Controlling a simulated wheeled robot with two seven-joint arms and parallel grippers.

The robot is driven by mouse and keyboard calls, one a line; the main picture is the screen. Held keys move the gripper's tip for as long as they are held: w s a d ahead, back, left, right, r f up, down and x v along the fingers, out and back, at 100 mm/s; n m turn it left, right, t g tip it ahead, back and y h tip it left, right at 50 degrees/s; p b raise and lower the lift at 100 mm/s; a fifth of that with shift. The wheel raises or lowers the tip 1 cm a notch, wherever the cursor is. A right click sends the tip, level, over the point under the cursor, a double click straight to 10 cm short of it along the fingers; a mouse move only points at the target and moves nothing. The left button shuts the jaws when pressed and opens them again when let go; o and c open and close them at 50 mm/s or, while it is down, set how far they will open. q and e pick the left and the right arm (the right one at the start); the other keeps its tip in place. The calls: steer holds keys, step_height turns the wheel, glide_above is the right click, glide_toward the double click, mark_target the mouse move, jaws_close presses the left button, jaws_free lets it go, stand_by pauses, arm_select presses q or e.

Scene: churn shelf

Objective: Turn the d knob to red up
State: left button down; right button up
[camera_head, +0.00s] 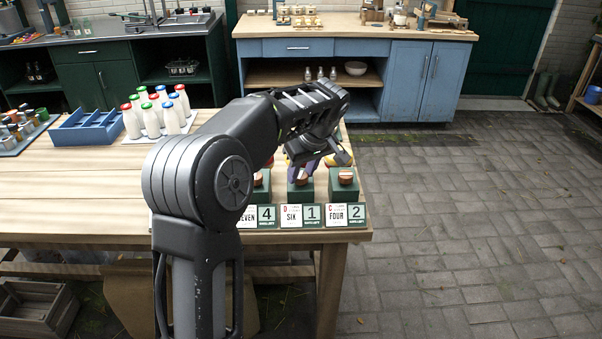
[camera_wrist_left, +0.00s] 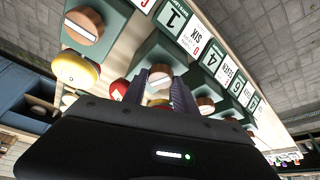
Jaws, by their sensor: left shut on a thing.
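The d knob (camera_head: 299,182) is a copper-brown round knob on a dark green block, behind the card (camera_head: 300,215) reading D, SIX and 1. In the wrist view the d knob (camera_wrist_left: 158,80) sits between the two dark purplish fingers of my left gripper (camera_wrist_left: 159,92). My left gripper (camera_head: 301,170) reaches down from above in the head view, shut on the knob. The fingers hide most of the knob, so which way its red side faces cannot be told. My right gripper is not in view.
A knob (camera_head: 346,177) stands right of it above the FOUR card, another (camera_head: 258,180) left above the SEVEN card. A yellow rounded part (camera_wrist_left: 75,68) and a red one (camera_wrist_left: 117,89) sit behind the blocks. Bottles (camera_head: 155,110) and a blue crate (camera_head: 88,127) stand farther left.

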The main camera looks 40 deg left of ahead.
arm_select(q)
steer(key=shift+w+n+g, duration=0.1)
steer(key=shift+n+g, duration=0.5)
steer(key=shift+n, duration=1.1)
steer(key=shift+d, duration=0.1)
steer(key=c, duration=1)
jaws_free()
